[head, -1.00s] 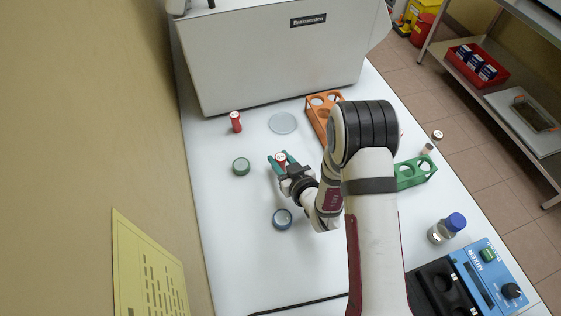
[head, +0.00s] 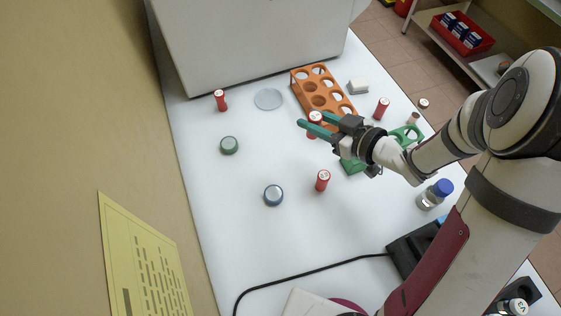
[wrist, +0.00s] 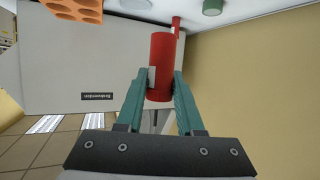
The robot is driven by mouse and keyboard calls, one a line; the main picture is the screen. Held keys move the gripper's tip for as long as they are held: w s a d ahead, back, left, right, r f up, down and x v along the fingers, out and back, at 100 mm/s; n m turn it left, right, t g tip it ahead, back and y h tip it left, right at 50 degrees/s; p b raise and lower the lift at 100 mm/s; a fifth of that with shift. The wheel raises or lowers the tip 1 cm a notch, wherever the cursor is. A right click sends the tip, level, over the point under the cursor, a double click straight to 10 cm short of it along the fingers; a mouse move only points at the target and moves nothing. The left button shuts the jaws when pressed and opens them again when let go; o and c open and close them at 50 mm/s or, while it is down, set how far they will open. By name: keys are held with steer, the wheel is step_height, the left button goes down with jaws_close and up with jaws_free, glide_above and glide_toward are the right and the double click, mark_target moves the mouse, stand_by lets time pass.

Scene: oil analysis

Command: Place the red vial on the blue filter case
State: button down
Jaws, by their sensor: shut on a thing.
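My gripper (head: 312,128) is shut on a red vial with a white cap (head: 315,117), which is above the white table beside the orange rack. In the wrist view the red vial (wrist: 160,65) is between the teal fingers of my gripper (wrist: 160,85). The lower part of the held vial is partly hidden by a finger in the head view.
Other red vials stand at the back left (head: 221,100), near the blue case (head: 323,181) and at right (head: 381,108). A green case (head: 229,145) and a pale disc (head: 268,98) lie left. An orange rack (head: 336,100) stands behind my gripper.

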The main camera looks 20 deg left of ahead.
steer(key=s+d+n+g+y, duration=0.1)
steer(key=s+d+n+g, duration=0.55)
steer(key=s+g, duration=0.2)
steer(key=shift+t, duration=0.35)
steer(key=x, duration=0.4)
steer(key=s+f+x, duration=0.1)
steer(key=x, duration=0.3)
steer(key=d+x, duration=0.1)
steer(key=x, duration=0.3)
steer(key=shift+s+a+f, duration=0.35)
steer(key=shift+s+f, duration=0.05)
steer(key=shift+f, duration=0.1)
glide_above(274, 193)
step_height(274, 193, down, 4)
steer(key=shift+f, duration=0.1)
steer(key=shift+f, duration=0.15)
steer(key=c, duration=0.5)
jaws_free()
steer(key=shift+c, duration=0.2)
